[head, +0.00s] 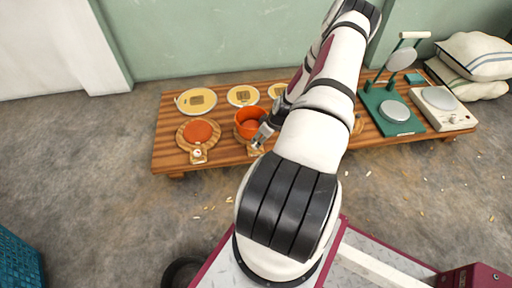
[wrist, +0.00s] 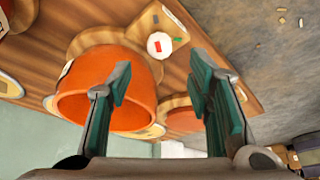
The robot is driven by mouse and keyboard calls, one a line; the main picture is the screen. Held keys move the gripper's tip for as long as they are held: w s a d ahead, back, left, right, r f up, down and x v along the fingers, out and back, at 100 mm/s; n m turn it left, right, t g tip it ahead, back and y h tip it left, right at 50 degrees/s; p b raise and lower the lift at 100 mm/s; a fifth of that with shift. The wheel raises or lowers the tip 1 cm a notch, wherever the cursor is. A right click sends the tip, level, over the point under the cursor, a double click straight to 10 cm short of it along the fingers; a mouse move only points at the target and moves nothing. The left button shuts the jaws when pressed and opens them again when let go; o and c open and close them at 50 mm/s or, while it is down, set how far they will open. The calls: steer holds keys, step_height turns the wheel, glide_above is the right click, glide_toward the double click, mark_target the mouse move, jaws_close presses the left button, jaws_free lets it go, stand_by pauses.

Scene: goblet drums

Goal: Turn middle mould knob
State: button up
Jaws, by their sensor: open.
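The middle mould has an orange pot (head: 249,123) on a round wooden base, near the front edge of the low table. The pot also shows large in the wrist view (wrist: 75,105), partly behind a finger. The middle mould knob, white with a red mark (wrist: 160,45), sits on the base's tab beside small green and red marks. My gripper (head: 260,139) is over the tab and largely covers the knob in the head view. In the wrist view my gripper (wrist: 158,85) is open, with the knob ahead of the gap, apart from both fingers.
The left mould (head: 198,131) has an orange disc and its own knob (head: 197,154). Yellow round plates (head: 196,101) lie along the back of the table (head: 223,152). My arm hides the table's middle right. A green press (head: 392,110) and a white scale (head: 443,108) stand right.

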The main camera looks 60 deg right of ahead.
steer(key=b+x, duration=0.2)
steer(key=x, duration=0.5)
steer(key=shift+b, duration=0.3)
steer(key=shift+c, duration=0.6)
jaws_close()
